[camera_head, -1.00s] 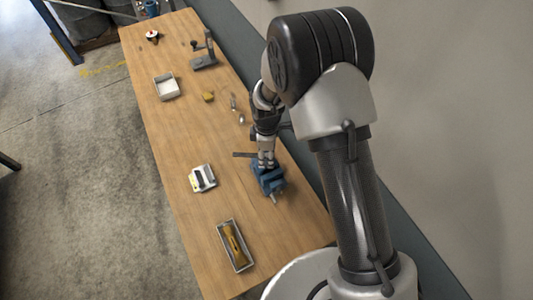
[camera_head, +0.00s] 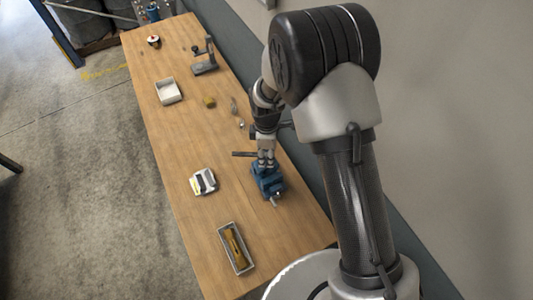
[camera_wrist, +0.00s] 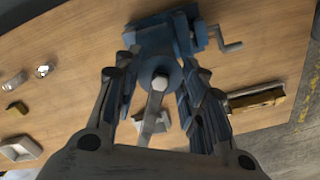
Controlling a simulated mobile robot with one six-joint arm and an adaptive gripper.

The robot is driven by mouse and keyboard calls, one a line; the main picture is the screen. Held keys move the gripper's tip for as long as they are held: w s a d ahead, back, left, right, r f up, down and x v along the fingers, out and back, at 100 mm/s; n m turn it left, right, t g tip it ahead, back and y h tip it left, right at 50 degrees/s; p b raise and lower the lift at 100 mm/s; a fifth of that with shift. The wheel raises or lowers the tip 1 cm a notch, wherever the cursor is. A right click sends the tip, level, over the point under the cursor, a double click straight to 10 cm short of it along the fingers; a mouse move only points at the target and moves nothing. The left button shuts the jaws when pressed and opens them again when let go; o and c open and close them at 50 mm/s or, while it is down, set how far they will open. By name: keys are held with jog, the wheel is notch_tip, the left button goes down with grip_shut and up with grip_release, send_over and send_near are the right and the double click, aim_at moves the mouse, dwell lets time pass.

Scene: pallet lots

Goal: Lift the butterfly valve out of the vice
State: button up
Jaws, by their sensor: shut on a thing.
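The butterfly valve shows in the wrist view as a round blue body (camera_wrist: 174,73) with a pale bolt head at its centre and a long grey lever pointing toward my palm. In the head view its dark lever (camera_head: 243,154) sticks out to the left of my fingers. My gripper (camera_head: 266,163) is above the vice, its two fingers shut on the valve from both sides; they also show in the wrist view (camera_wrist: 156,82). The blue vice (camera_head: 268,184) stands on the bench, its crank (camera_wrist: 231,47) to the right in the wrist view. Whether the valve still touches the vice jaws is hidden.
The wooden bench (camera_head: 190,140) runs along a wall. A tray (camera_head: 221,231) with a yellow-brown part lies near the front. A white-grey item (camera_head: 203,182) lies left of the vice. A white tray (camera_head: 168,91), yellow block (camera_head: 209,102) and grey stand (camera_head: 205,60) are farther back.

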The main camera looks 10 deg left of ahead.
jog(key=shift+r+p, duration=1.85)
jog(key=shift+r, duration=1.4)
